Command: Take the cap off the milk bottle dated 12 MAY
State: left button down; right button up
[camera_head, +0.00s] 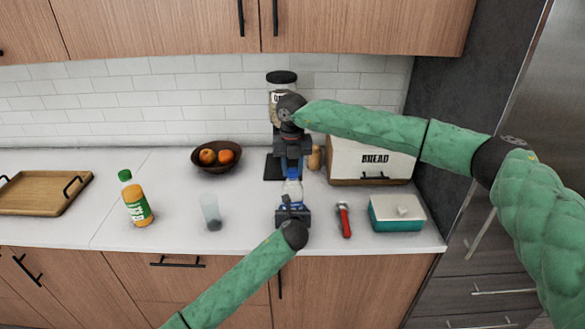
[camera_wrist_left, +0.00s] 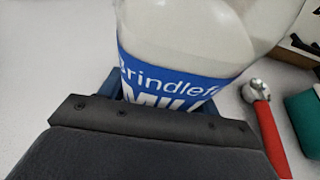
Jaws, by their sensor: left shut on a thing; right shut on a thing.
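The milk bottle (camera_head: 292,188) stands upright on the counter between my two grippers, white with a blue label. It fills the top of the left wrist view (camera_wrist_left: 195,65), where part of the brand name and "MILK" can be read; no date shows. My left gripper (camera_head: 292,207) is shut around the bottle's body from the front. My right gripper (camera_head: 293,172) comes down from above and is shut at the bottle's top, where the cap is.
A red-handled tool (camera_head: 344,220) and a teal box (camera_head: 397,213) lie right of the bottle. A clear glass (camera_head: 211,213), juice bottle (camera_head: 136,200), fruit bowl (camera_head: 216,168) and wooden tray (camera_head: 40,193) are left. A bread box (camera_head: 371,162) and a dark-lidded dispenser (camera_head: 281,80) stand behind.

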jog(key=n, duration=0.5)
jog(key=shift+n, duration=0.3)
jog(key=n, duration=1.2)
jog(key=shift+r, duration=0.1)
jog(key=n, duration=0.4)
jog(key=shift+n, duration=0.3)
jog(key=n, duration=0.8)
jog(key=shift+s, duration=0.1)
jog(key=n, duration=0.4)
jog(key=shift+n, duration=0.4)
